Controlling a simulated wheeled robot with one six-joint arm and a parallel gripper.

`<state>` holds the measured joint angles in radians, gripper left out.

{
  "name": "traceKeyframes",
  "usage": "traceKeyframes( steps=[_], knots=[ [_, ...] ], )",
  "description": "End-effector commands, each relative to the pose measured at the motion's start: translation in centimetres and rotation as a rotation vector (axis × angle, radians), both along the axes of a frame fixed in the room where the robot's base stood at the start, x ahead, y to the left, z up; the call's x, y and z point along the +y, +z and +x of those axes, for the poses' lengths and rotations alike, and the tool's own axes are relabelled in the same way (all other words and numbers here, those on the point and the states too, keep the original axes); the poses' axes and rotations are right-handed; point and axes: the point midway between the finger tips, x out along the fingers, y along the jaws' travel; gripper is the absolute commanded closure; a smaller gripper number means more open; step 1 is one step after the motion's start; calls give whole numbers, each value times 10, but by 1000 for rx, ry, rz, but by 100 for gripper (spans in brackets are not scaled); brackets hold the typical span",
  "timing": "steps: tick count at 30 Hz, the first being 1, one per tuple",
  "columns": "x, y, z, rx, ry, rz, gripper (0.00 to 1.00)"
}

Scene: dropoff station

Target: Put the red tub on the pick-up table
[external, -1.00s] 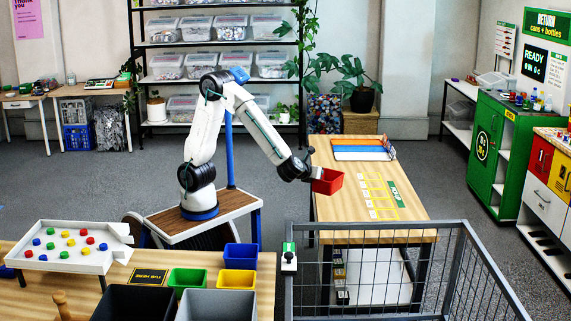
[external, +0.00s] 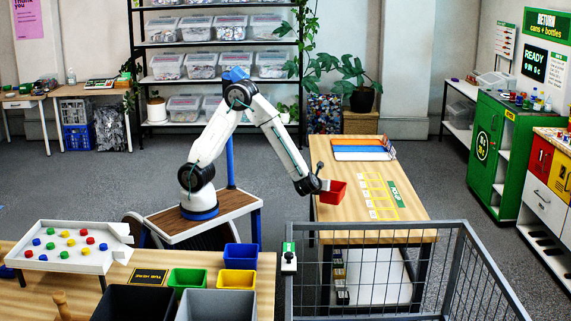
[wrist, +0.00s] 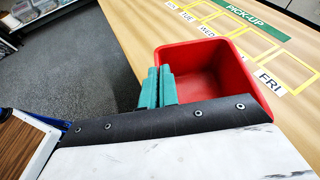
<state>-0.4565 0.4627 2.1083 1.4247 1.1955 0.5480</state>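The red tub (external: 333,193) is at the left side of the pick-up table (external: 360,230). It is upright and empty. My gripper (external: 322,186) is at the tub's left side. In the wrist view the two teal fingers (wrist: 157,88) are close together at the near-left wall of the red tub (wrist: 205,70), shut on its rim. Whether the tub's base touches the wooden top or is just above it, I cannot tell; the near part of the tub is hidden by my wrist.
Yellow outlined day spaces (external: 375,195) and a green pick-up strip (external: 396,194) mark the table, right of the tub. Coloured trays (external: 360,150) lie at its far end. A grey wire cage (external: 375,265) stands in front. The near tabletop is clear.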

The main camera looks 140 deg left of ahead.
Motion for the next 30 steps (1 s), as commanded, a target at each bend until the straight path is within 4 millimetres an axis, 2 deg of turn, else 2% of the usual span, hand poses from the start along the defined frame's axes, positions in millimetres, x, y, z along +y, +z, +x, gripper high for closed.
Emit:
traceKeyframes(
  steps=[5, 8, 21, 25, 30],
  knots=[
    [1, -9, 1, -1, -1, 1, 100],
    [6, -11, 10, -1, -1, 1, 100],
    [63, -21, 106, -2, 1, 1, 100],
    [74, -23, 124, -1, 0, 0, 100],
    [80, -24, 134, 0, -1, 0, 100]
  ],
)
